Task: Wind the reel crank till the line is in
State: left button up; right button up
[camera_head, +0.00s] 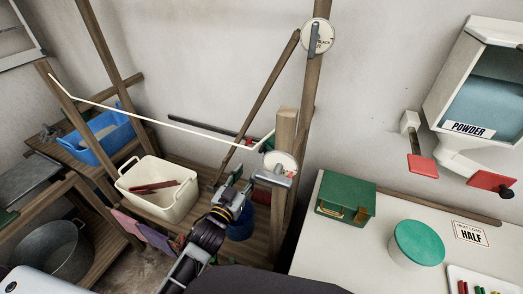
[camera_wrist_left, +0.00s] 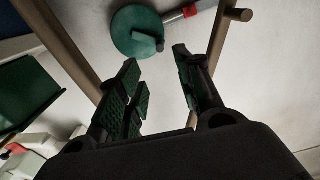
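A pale line (camera_head: 165,119) runs from the left wooden post and sags across to the right post (camera_head: 285,130). A white round reel (camera_head: 281,160) sits low on that post, with a grey crank handle (camera_head: 271,178) in front of it. My left gripper (camera_head: 236,179) is just left of and below the crank, apart from it. In the left wrist view its two fingers (camera_wrist_left: 156,62) are spread with nothing between them. A green disc with a knob (camera_wrist_left: 137,31) shows beyond the fingertips; I cannot tell what it belongs to. My right gripper is out of view.
A second white dial (camera_head: 319,37) sits higher on a post. A cream basket (camera_head: 158,190) and blue tub (camera_head: 101,138) stand left. A green box (camera_head: 346,197) and round green-lidded tub (camera_head: 418,244) stand on the white table. A powder dispenser (camera_head: 478,95) hangs at the right.

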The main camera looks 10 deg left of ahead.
aim_at(260, 152)
pick_arm(q)
jog(key=shift+w, duration=0.15)
jog(key=shift+w+d+p, duration=0.1)
jog(key=shift+w+d, duration=0.35)
jog(key=shift+w, duration=1.75)
jog(key=shift+w+d+p, duration=0.15)
jog(key=shift+w+d, duration=0.3)
jog(key=shift+w, duration=1.75)
jog(key=shift+w+d+p, duration=0.1)
jog(key=shift+w+d, duration=0.35)
jog(key=shift+w, duration=1.75)
jog(key=shift+c, duration=0.3)
grip_shut()
